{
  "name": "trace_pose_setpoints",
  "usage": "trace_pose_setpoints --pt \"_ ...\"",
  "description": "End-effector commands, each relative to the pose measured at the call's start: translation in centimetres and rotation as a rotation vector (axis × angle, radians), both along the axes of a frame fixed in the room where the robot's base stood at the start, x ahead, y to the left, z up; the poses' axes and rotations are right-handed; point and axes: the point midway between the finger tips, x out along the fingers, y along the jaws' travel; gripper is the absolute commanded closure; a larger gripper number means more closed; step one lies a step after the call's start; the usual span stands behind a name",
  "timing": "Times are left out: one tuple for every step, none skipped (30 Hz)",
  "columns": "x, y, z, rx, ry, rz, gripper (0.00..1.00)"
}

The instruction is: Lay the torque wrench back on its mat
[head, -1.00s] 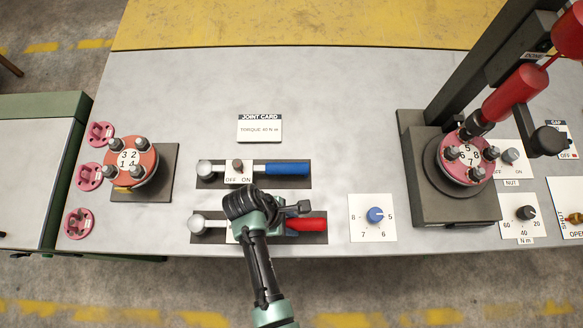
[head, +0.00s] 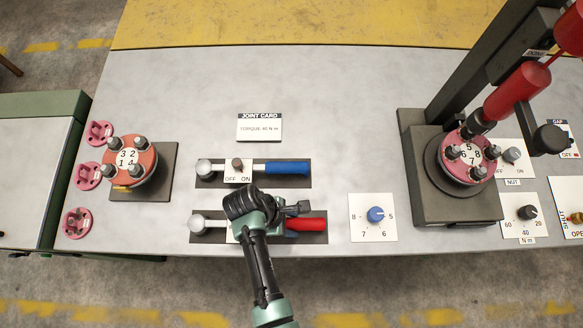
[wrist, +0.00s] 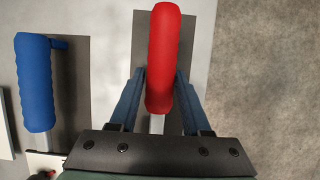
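The torque wrench with the red handle (head: 313,224) lies along the lower dark mat (head: 210,239), its silver head (head: 197,226) at the left end. Its middle is hidden under my gripper in the head view. My gripper (wrist: 161,75) points down over this wrench. In the wrist view its two blue fingers stand on either side of the red handle (wrist: 164,45), very close to it. Whether they press on it or stand just clear cannot be told. The handle is over the mat (wrist: 198,40), slightly tilted; whether it bears fully on it is unclear.
A blue-handled wrench (head: 288,168) lies on the upper mat (head: 305,182), with an OFF/ON switch (head: 238,164) beside it. A dial (head: 375,215) is to the right. Flanged parts stand at left (head: 130,162) and right (head: 466,158).

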Motion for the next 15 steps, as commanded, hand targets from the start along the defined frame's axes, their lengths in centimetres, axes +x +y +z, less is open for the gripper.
trace_pose_setpoints --pt "0.00 0.01 0.03 0.000 0.000 0.000 0.41" --pt "-0.01 0.01 0.02 0.000 0.000 0.000 0.36" --pt "-0.03 0.00 0.00 0.000 0.001 0.001 0.29" --pt "-0.04 0.00 -0.01 0.000 0.001 0.001 0.26" --pt "-0.05 -0.01 -0.02 0.000 0.001 0.001 0.26" --pt "-0.07 -0.02 -0.02 0.000 0.002 0.000 0.26" --pt "-0.08 -0.02 -0.03 0.000 0.002 0.000 0.26" --pt "-0.08 -0.03 -0.04 0.000 0.002 0.000 0.26" --pt "-0.09 -0.03 -0.05 0.000 0.002 0.000 0.26" --pt "-0.10 -0.03 -0.05 -0.001 0.002 0.000 0.26" --pt "-0.27 -0.10 -0.21 -0.002 0.007 0.001 0.26" --pt "-0.26 -0.08 -0.16 -0.002 0.007 0.001 0.26" --pt "-0.24 -0.05 -0.09 -0.002 0.007 0.001 0.26" --pt "-0.21 0.01 0.04 -0.002 0.006 0.001 0.26" --pt "-0.18 0.12 0.28 -0.001 0.005 0.001 0.26"
